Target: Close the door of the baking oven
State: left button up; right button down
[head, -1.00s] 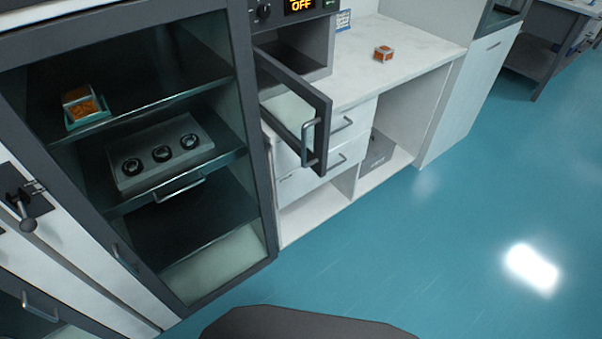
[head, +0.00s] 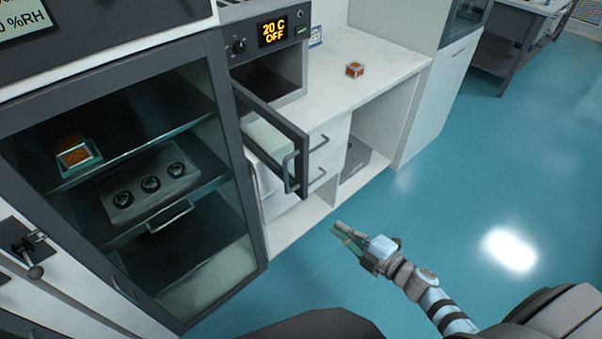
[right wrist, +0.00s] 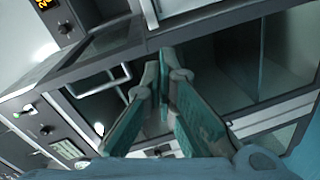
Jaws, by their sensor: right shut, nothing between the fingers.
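The baking oven (head: 289,36) stands on the white counter, its display reading 20 C OFF. Its glass door (head: 276,137) is swung open toward me, with a bar handle (head: 290,172) on its outer face. My right gripper (head: 338,232) is shut and empty, below and to the right of the door, apart from it. In the right wrist view the gripper fingers (right wrist: 165,62) are together, and the open door (right wrist: 98,55) with its handle (right wrist: 99,84) shows beyond them at upper left. My left gripper is not in view.
A glass-fronted cabinet (head: 237,150) with shelves stands left of the oven. A small orange-and-clear box (head: 355,69) sits on the counter (head: 330,80) to the oven's right. Drawers (head: 330,150) are below the counter. The teal floor (head: 460,190) at right is clear.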

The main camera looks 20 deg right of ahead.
aim_at(304, 190)
jog(key=a+r+n+g+y+p, duration=0.1)
jog(key=a+r+n+y, duration=0.5)
jog(key=r, duration=0.4)
jog(key=shift+n+h, duration=0.4)
jog(key=shift+h, duration=0.1)
jog(key=w, duration=0.2)
jog(key=w+a, duration=0.1)
jog(key=w, duration=0.2)
jog(key=w+f, duration=0.1)
jog(key=w, duration=0.2)
jog(key=shift+w+a, duration=0.2)
jog(key=shift+a, duration=0.2)
jog(key=shift+d, duration=0.25)
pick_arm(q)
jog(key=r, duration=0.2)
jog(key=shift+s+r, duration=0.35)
pick_arm(e)
jog(key=shift+r, duration=0.1)
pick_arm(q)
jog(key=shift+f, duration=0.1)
pick_arm(e)
jog(key=shift+a, duration=0.1)
